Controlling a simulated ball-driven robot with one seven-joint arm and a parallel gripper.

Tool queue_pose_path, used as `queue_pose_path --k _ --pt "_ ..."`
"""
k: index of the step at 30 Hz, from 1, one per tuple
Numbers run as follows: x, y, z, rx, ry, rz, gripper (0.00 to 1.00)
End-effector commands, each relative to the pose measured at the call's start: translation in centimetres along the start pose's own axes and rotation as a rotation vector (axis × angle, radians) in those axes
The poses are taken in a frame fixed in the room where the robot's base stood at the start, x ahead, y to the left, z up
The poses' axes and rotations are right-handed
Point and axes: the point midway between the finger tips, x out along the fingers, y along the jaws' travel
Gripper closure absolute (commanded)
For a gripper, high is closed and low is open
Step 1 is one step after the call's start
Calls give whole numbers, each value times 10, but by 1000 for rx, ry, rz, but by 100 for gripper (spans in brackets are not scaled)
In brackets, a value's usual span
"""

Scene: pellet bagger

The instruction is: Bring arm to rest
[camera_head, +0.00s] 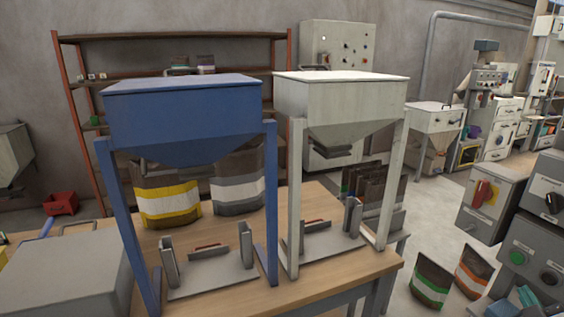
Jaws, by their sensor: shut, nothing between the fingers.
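My arm and my gripper do not show in the head view. A blue hopper (185,115) on blue legs stands on a wooden table (335,288). A white hopper (340,100) on pale legs stands to its right on the same table. Below each hopper is a low grey bag holder, the left one (205,278) under the blue hopper and the right one (325,242) under the white hopper. Both holders look empty.
A bag with a yellow band (168,212) and one with a white band (238,195) stand behind the blue hopper. Grey control boxes (492,200) stand at the right. Two bags stand on the floor, green-banded (430,285) and orange-banded (472,272). A grey box (68,278) fills the lower left.

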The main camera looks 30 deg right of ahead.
Motion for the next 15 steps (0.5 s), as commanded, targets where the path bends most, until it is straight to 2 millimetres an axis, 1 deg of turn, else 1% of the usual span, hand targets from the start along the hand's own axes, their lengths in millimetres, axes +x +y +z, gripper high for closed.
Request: queue_pose_path --k 2,4,5,6,8,9,11,12,14,15 --pt "-1 -16 -5 17 -1 -46 100" --pt "-5 -43 -13 46 -9 -126 100" --pt "-8 -58 -18 63 -14 -171 100" --pt "-14 -80 -24 85 -26 -240 100" --pt "-26 -117 -34 121 -56 -357 100" --pt "-38 -142 -39 145 -84 -439 100" --pt "-60 -178 -46 171 -136 -557 100" --pt "-76 -200 -49 185 -177 -634 100" --pt "-104 -231 -51 197 -250 -743 100" --pt "-125 -249 -51 200 -306 -813 100"
